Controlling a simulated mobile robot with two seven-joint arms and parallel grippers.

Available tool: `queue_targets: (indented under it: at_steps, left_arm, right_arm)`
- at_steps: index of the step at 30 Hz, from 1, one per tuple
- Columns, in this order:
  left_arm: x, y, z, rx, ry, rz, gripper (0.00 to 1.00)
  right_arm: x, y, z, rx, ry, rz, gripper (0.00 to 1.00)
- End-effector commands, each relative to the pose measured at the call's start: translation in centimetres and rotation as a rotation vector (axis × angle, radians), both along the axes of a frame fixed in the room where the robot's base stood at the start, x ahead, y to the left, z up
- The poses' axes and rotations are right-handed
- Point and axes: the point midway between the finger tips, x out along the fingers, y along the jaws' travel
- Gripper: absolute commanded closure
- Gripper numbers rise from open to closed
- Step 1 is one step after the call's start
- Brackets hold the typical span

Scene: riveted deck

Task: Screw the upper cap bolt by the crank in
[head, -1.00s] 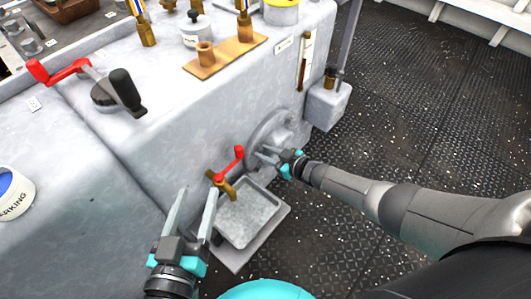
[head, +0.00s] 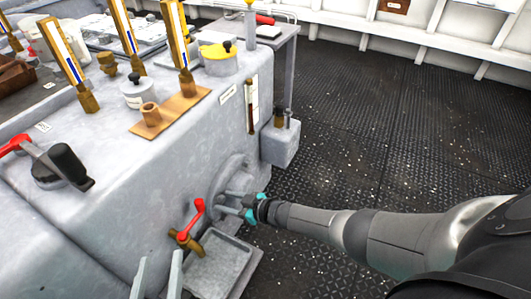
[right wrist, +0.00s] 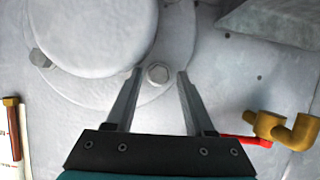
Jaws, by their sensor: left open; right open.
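A round grey cap (head: 228,180) with a flange sits on the side of the grey machine, partly behind my right gripper (head: 238,206). In the right wrist view the cap (right wrist: 95,35) shows one hex bolt (right wrist: 158,75) between the open fingertips of my right gripper (right wrist: 160,76), with a gap on both sides. Another bolt (right wrist: 40,59) is at the flange's left edge. The crank (head: 62,165), with a red arm and black handle, is on the machine's top at left. My left gripper (head: 158,272) is open and empty at the bottom edge, left of the tray.
A brass tap with a red lever (head: 190,225) sticks out beside the cap, above a grey tray (head: 215,270). A grey box (head: 281,143) and a brass-ended gauge (head: 251,105) are on the machine's side. Brass-framed gauges stand on top. The dark deck at right is open.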

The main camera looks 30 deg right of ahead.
Motion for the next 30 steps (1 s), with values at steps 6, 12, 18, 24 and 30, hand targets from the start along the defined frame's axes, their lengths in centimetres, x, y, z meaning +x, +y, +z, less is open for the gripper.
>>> queue_targets:
  at_steps: [6,12,18,24,30]
  left_arm:
    - [0.03,0.11,-0.01,0.005,-0.001,0.0,0.39]
    - [0.03,0.06,0.4,0.003,0.0,-0.001,0.39]
    - [0.03,0.05,0.75,0.002,-0.001,0.0,0.39]
    - [0.02,0.04,0.9,0.001,0.0,0.0,0.39]
    - [0.02,0.04,0.89,0.001,0.0,0.0,0.39]
  right_arm:
    - [0.23,-0.19,0.18,-0.011,-0.009,-0.006,0.39]
    - [0.1,-0.11,0.14,-0.078,-0.053,-0.008,0.39]
    - [-0.02,0.06,0.06,-0.18,-0.119,-0.007,0.39]
    - [-0.13,0.25,-0.05,-0.281,-0.188,-0.006,0.39]
    - [-0.2,0.34,-0.12,-0.384,-0.256,-0.005,0.39]
